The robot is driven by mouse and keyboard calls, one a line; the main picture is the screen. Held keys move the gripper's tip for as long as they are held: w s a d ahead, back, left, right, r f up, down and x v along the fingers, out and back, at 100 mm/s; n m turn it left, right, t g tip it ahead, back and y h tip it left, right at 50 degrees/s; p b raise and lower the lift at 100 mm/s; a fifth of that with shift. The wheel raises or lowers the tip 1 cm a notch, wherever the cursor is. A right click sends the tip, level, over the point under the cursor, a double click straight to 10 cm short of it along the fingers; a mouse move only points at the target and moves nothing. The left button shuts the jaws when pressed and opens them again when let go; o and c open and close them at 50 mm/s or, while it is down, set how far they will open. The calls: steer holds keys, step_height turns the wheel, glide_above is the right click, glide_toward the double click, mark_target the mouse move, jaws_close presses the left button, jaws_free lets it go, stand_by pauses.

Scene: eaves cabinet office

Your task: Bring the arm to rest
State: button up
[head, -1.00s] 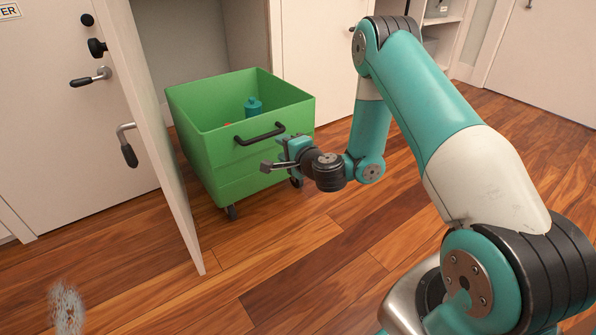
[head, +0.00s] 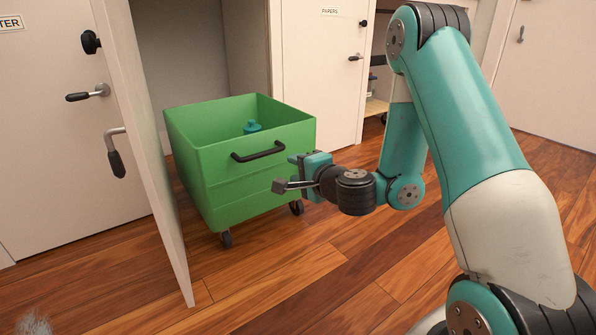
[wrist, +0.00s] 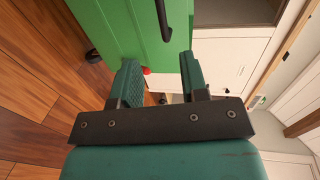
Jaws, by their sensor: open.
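My gripper (head: 287,186) is open and empty in front of the green wheeled cart, at the lower right of its black handle. In the wrist view its two teal fingers (wrist: 158,84) stand apart with nothing held between them. My arm is bent at the elbow on the right of the head view, with the forearm hanging down. The green cart (head: 240,190) stands on the floor before an open cabinet, its black handle (head: 258,152) facing me. The cart also fills the top of the wrist view (wrist: 115,30). I cannot tell whether the gripper touches the cart.
A teal object (head: 252,127) stands inside the cart. An open cabinet door (head: 143,150) juts out left of the cart. A closed door labelled PAPERS (head: 322,60) is behind. Wooden floor (head: 290,270) is clear in front.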

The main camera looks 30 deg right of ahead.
steer(key=s+a+r+n+g+y+p, duration=0.3)
steer(key=a+r+n+y+p, duration=0.25)
steer(key=a+r, duration=0.25)
steer(key=s+a+r+n+g+y+p, duration=0.2)
steer(key=s+a+r+n+y+p, duration=0.15)
steer(key=a+r+n, duration=0.45)
steer(key=s+a+r+n+g+h+p, duration=0.1)
steer(key=s+a+r+n+g+p, duration=0.25)
steer(key=s+r+g+p, duration=0.35)
steer(key=s+a+r+n+g+h+p, duration=0.1)
steer(key=s+a+r+n+g+p, duration=0.1)
steer(key=s+r+n+p, duration=0.45)
steer(key=s+d+r+g+h+p, duration=0.2)
steer(key=s+d+r+h+p, duration=0.25)
steer(key=s, duration=0.35)
step_height(320, 180, up, 36)
steer(key=p, duration=3.5)
steer(key=shift+a, duration=0.15)
steer(key=shift+s+n+y, duration=0.1)
steer(key=shift+n+y, duration=0.15)
